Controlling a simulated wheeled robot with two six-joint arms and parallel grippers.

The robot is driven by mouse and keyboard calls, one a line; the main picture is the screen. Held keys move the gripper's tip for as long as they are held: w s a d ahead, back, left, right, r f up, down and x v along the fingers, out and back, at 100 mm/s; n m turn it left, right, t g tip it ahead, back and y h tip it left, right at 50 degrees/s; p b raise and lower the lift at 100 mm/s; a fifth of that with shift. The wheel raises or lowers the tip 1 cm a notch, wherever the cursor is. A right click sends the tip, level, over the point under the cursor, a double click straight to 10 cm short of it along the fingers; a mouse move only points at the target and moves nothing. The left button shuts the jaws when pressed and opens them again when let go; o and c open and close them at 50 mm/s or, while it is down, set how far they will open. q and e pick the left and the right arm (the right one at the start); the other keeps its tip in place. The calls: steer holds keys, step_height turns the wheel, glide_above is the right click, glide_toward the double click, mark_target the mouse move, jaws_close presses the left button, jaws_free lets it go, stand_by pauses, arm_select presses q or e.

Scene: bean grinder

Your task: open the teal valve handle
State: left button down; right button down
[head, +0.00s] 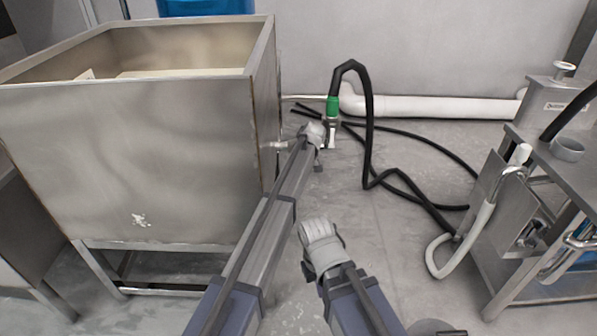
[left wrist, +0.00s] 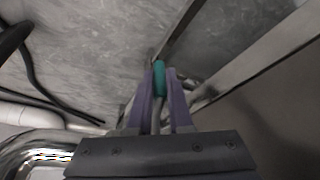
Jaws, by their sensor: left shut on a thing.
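The teal valve handle (left wrist: 160,68) shows in the left wrist view, between the two purple fingers of my left gripper (left wrist: 159,76). The gripper is shut on it. In the head view my left arm reaches up along the right side of the steel tank (head: 130,165), and its wrist hides the handle there. A green-topped fitting (head: 333,105) with a black hose stands just beyond that wrist. My right wrist is low in the middle of the head view, away from the tank. Its fingers do not show clearly.
Black hoses (head: 369,130) loop over the floor right of the tank. A white pipe (head: 440,107) runs along the back wall. A steel bench with a machine (head: 540,215) stands at the right. Open floor (head: 400,240) lies between tank and bench.

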stand_by(0.4)
arm_select(q)
steer(key=shift+d+r, duration=0.1)
steer(key=shift+d+h, duration=0.3)
steer(key=shift+h, duration=0.4)
steer(key=c, duration=0.8)
jaws_free()
steer(key=shift+c, duration=0.2)
steer(key=shift+p, duration=0.35)
steer(key=p+v, duration=0.7)
steer(key=shift+s+r, duration=0.15)
steer(key=shift+r, duration=0.2)
